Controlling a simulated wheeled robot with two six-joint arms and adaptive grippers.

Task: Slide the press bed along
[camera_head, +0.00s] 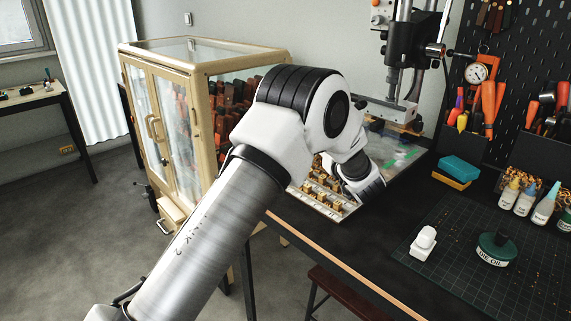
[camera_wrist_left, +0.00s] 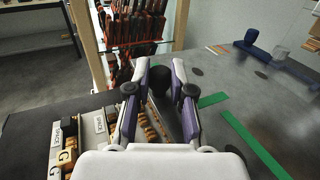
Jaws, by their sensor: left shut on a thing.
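The stamping press (camera_head: 405,55) stands at the back of the black table in the head view, with a black and silver head on a column. A grey plate with green strips (camera_head: 410,150) lies below it, and I take it for the press bed. In the wrist view the grey surface (camera_wrist_left: 235,100) and green strips (camera_wrist_left: 250,143) show to the right of my left gripper (camera_wrist_left: 163,67). Its two fingers are shut on a dark, round knob-like part (camera_wrist_left: 160,80). In the head view my own arm hides the fingers. My right gripper is out of view.
A tray of brass type (camera_head: 323,194) lies near the wrist; type blocks (camera_wrist_left: 65,140) also show in the wrist view. A glass cabinet (camera_head: 190,100) stands left. Blue and yellow blocks (camera_head: 455,172), bottles (camera_head: 527,198) and a green cutting mat (camera_head: 460,275) lie right.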

